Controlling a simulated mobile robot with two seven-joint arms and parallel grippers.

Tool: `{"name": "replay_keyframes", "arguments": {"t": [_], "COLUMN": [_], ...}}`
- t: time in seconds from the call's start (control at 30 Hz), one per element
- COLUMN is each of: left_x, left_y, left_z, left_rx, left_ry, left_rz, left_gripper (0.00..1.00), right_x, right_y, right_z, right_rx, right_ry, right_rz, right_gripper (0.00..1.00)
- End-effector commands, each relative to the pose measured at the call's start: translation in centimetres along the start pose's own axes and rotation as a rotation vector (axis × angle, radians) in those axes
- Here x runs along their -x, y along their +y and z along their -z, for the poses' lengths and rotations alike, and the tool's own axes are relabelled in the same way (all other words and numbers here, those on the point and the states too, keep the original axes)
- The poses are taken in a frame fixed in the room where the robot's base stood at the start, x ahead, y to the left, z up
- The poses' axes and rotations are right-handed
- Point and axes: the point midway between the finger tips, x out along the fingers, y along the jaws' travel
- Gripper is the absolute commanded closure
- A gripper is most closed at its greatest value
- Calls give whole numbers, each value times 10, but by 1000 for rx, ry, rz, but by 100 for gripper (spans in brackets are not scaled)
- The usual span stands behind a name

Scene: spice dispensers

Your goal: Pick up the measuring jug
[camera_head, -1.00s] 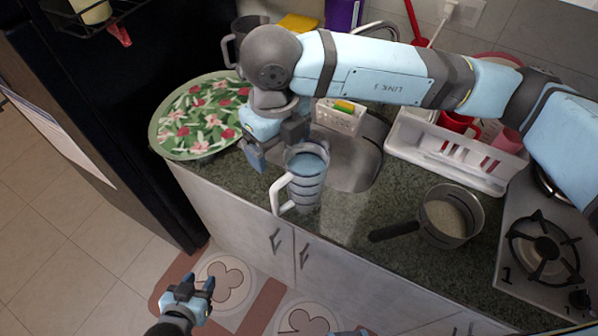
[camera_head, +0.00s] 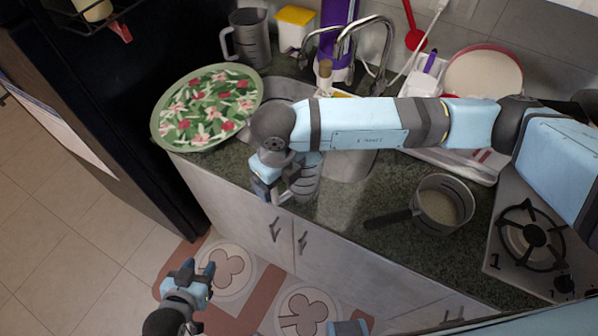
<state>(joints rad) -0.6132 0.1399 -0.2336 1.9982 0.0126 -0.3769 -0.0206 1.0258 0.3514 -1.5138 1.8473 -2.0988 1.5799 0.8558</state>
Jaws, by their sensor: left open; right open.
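A clear measuring jug (camera_head: 310,180) with dark level lines stands on the counter near its front edge, left of the saucepan. My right gripper (camera_head: 277,190) is open at the jug's left, handle side and hides much of the handle. I cannot tell whether the fingers are around the handle or touching it. A second, grey jug (camera_head: 254,40) with a handle stands at the back of the counter. My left gripper (camera_head: 199,271) is open and empty, low in front of the cabinet, over the floor mat.
A floral round tray (camera_head: 208,105) lies left on the counter. A saucepan (camera_head: 440,205) stands right of the jug, beside the gas stove (camera_head: 531,236). The sink tap (camera_head: 368,45), a yellow-lidded box (camera_head: 296,27) and a dish rack (camera_head: 455,162) are behind. My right arm hides part of the sink.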

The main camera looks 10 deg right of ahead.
Motion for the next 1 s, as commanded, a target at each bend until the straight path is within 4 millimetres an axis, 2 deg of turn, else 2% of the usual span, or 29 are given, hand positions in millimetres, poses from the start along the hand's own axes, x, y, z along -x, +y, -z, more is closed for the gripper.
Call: {"name": "replay_keyframes", "arguments": {"t": [0.13, 0.47, 1.0], "left_x": [0, -1, -1], "left_y": [0, 0, 1], "left_z": [-2, -6, -4], "left_rx": [0, 1, 2], "left_ry": [-3, -10, -4], "left_rz": [1, 0, -1], "left_gripper": [57, 57, 57], "right_x": [0, 0, 7], "right_y": [0, 0, 0], "right_z": [0, 0, -1], "right_rx": [0, 1, 1], "right_ry": [0, 0, -2], "right_rz": [0, -1, -1], "right_gripper": [14, 90, 91]}}
